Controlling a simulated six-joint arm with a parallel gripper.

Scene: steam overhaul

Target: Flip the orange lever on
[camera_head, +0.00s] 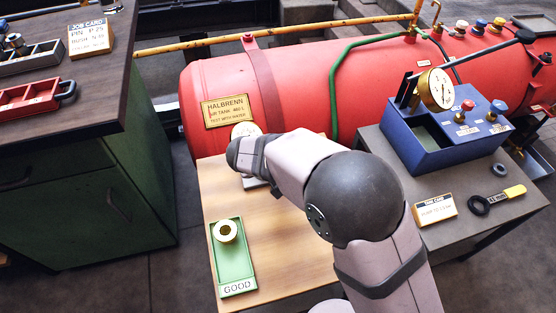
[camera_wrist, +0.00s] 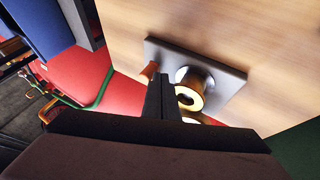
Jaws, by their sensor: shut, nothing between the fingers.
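A small orange piece that looks like the lever (camera_wrist: 149,70) stands on a grey plate (camera_wrist: 225,84) on the wooden table in the wrist view. My gripper (camera_wrist: 163,80) is shut and empty, its dark fingers just beside the orange piece. I cannot tell whether they touch it. A metal cylinder with a brass ring (camera_wrist: 190,97) stands on the same plate, on the other side of the fingers. In the head view my arm hides the lever and most of the plate (camera_head: 254,184); my fingertips are hidden there too.
A red tank (camera_head: 300,75) lies behind. A blue gauge box (camera_head: 425,160) stands at right. The wooden table is bare around the tray.

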